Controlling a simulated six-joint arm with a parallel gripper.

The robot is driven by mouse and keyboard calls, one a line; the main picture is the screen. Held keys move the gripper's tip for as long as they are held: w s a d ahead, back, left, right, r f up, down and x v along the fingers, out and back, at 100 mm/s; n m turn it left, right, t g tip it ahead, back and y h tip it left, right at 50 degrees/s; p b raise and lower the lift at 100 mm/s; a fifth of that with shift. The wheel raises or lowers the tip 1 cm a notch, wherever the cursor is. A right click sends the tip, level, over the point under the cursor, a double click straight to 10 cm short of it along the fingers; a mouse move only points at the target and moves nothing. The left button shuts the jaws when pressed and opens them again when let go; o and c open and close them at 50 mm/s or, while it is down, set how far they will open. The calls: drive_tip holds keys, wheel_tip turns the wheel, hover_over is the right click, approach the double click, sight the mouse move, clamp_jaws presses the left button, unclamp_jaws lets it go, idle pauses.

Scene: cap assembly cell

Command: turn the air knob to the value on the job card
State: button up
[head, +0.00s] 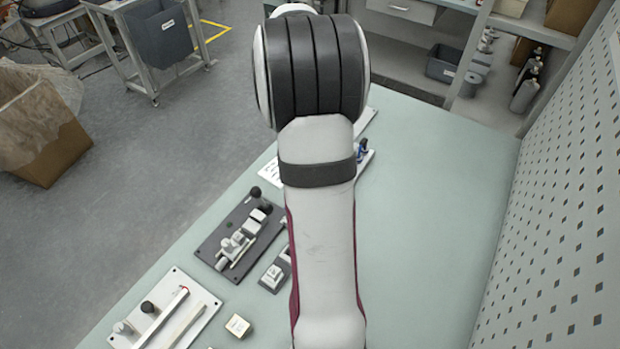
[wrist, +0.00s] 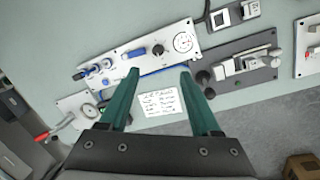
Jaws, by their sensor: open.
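A white panel (wrist: 204,52) lies on the bench in the wrist view. It carries a round white gauge (wrist: 183,42), a black knob (wrist: 158,50) beside it, a blue part and blue-and-white fittings at its left end. The knob's exact setting and the gauge reading are too small to tell. The white job card (wrist: 160,101) lies below the panel; its writing is not legible. My gripper (wrist: 159,72) is open and empty, its two green fingers apart, with the knob beyond the gap between the tips. In the head view my arm hides the gripper and most of the panel.
A dark plate (head: 209,250) with a clamp-like mechanism stands close to the panel's right end in the wrist view. A small switch box (head: 275,273), a white plate (head: 203,319) and a small block (head: 238,326) lie nearby. The bench right of my arm is clear, up to a perforated wall (head: 560,210).

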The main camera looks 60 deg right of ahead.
drive_tip(key=f+m, duration=0.3)
drive_tip(key=f, duration=0.2)
drive_tip(key=s+d+f+m+t, duration=0.1)
drive_tip(key=f+m, duration=0.2)
drive_tip(key=f, duration=0.2)
drive_tip(key=d+f+m, duration=0.1)
drive_tip(key=f+m, duration=0.2)
drive_tip(key=f, duration=0.2)
drive_tip(key=shift+s+t+y, duration=0.3)
drive_tip(key=shift+s+y, duration=0.05)
drive_tip(key=shift+y, duration=0.05)
drive_tip(key=shift+r, duration=0.1)
clamp_jaws()
